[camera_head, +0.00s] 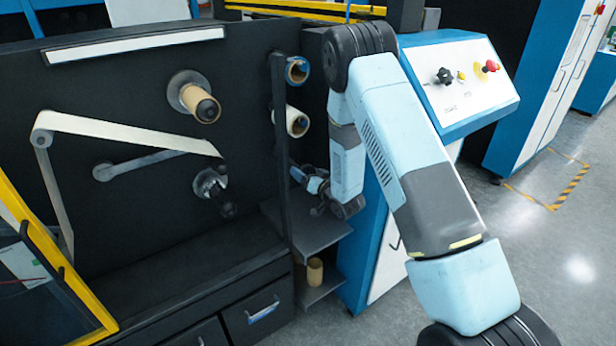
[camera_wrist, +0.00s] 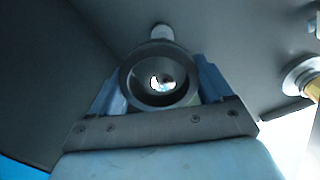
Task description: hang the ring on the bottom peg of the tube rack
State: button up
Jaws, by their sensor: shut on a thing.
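In the wrist view my gripper (camera_wrist: 160,88) is shut on a dark, thick-walled ring (camera_wrist: 130,82), with a blue finger on each side of it. A short pale peg-like end (camera_wrist: 162,32) shows just beyond the ring's upper edge. A bright spot shows through the ring's hole; I cannot tell whether a peg is inside it. In the head view my gripper (camera_head: 318,186) is low beside the tube rack's dark post (camera_head: 281,150), below two hung rolls. The ring and the bottom peg are not clear there.
On the rack hang a blue-edged roll (camera_head: 297,70) and a white roll (camera_head: 297,121). A grey shelf (camera_head: 315,232) lies below my gripper, with a tan tube (camera_head: 314,272) under it. A blue and white control cabinet (camera_head: 462,85) stands close on the right.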

jog(key=shift+x, duration=1.35)
jog(key=shift+s+d, duration=0.1)
jog(key=shift+s, duration=0.1)
jog(key=o, duration=1)
jog(key=shift+c, duration=0.2)
jog(key=shift+d, duration=0.1)
